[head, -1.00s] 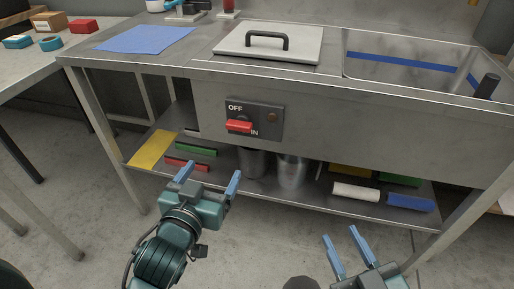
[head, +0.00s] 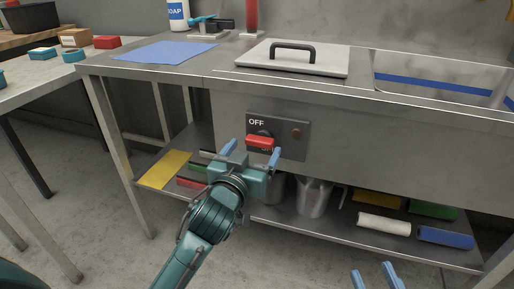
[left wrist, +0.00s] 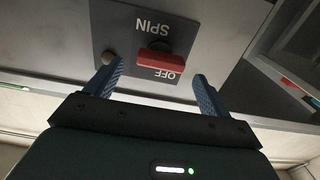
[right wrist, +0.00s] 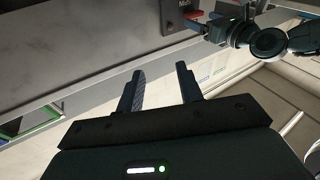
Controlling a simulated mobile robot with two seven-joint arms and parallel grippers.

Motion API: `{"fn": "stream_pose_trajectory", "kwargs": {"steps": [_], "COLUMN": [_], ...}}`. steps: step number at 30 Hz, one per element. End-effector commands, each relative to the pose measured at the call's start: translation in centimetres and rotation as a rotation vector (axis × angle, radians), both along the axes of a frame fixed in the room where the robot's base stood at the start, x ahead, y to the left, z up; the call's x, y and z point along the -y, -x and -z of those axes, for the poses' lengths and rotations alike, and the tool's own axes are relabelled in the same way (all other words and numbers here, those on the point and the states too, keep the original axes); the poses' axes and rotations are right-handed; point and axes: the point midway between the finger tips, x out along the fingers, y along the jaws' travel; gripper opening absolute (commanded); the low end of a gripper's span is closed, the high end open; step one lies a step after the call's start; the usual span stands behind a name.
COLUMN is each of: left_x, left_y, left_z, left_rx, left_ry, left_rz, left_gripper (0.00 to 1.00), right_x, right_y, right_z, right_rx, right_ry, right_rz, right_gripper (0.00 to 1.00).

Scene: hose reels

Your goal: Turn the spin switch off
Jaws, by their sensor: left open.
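The spin switch is a red bar handle (head: 260,141) on a dark grey panel (head: 293,148) on the steel counter's front. "OFF" shows above the handle in the head view; the lettering below is mostly hidden. The left wrist view shows the red handle (left wrist: 160,60) lying roughly crosswise, between the upside-down words "OFF" and "SPIN". My left gripper (head: 251,152) is open just in front of the handle, a finger toward each end. No contact is visible. My right gripper (head: 371,270) is open and empty, low and right, away from the panel; its fingers show in the right wrist view (right wrist: 156,76).
A round brownish knob or light (head: 295,133) sits right of the handle on the panel. A lid with a black handle (head: 293,58) lies on the counter, left of the sink (head: 440,78).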

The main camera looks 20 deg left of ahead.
Motion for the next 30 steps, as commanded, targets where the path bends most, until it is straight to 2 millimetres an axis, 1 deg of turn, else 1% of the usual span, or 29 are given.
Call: {"fn": "stream_pose_trajectory", "kwargs": {"steps": [1, 3, 6, 10, 18, 30], "left_x": [0.0, 0.0, 0.1, 0.1, 0.1, 0.1], "left_y": [-0.8, -1.7, -2.6, -3.1, -3.1, -3.1], "left_z": [0.0, 0.1, 0.1, 0.0, 0.0, 0.0], "left_rx": [0.002, 0.001, 0.000, 0.000, -0.001, -0.001], "left_ry": [-0.002, -0.002, -0.002, -0.001, -0.001, -0.001], "left_rz": [-0.001, -0.001, -0.001, 0.000, 0.000, 0.000], "left_gripper": [0.82, 0.82, 0.82, 0.82, 0.81, 0.48], "right_x": [0.0, -0.1, -0.1, -0.2, -0.2, -0.2], "right_y": [0.0, 0.0, 0.0, 0.0, -0.1, -0.1], "right_z": [0.2, 0.2, 0.1, -0.2, -0.3, -0.3], "right_rx": [0.001, 0.001, 0.003, 0.005, 0.008, 0.008], "right_ry": [-0.006, -0.013, -0.020, -0.026, -0.025, -0.023], "right_rz": [-0.002, -0.005, -0.007, -0.008, -0.010, -0.010], "right_gripper": [0.36, 0.36, 0.36, 0.36, 0.36, 0.36]}}
